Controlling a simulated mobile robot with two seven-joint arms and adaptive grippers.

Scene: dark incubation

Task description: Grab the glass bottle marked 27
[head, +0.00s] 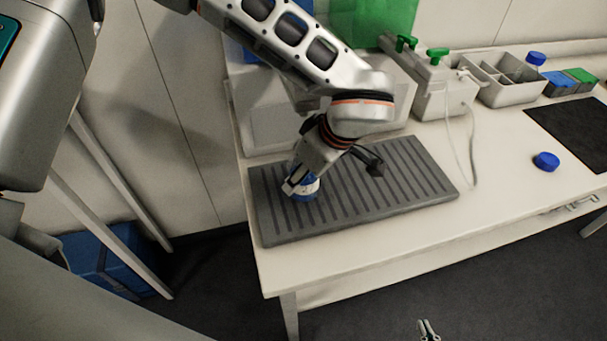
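A bottle with a blue cap (310,187) stands on the grey ribbed mat (425,196), near its left side. A second blue cap (546,161) lies or stands on the table to the right, seen from above.
The white table (350,255) has a clear strip in front of the mat. Behind stand a white unit with green knobs (437,85) and a cable, and a grey divided tray (505,85) beside another blue-capped bottle (536,59). A black pad (580,130) lies at the right.

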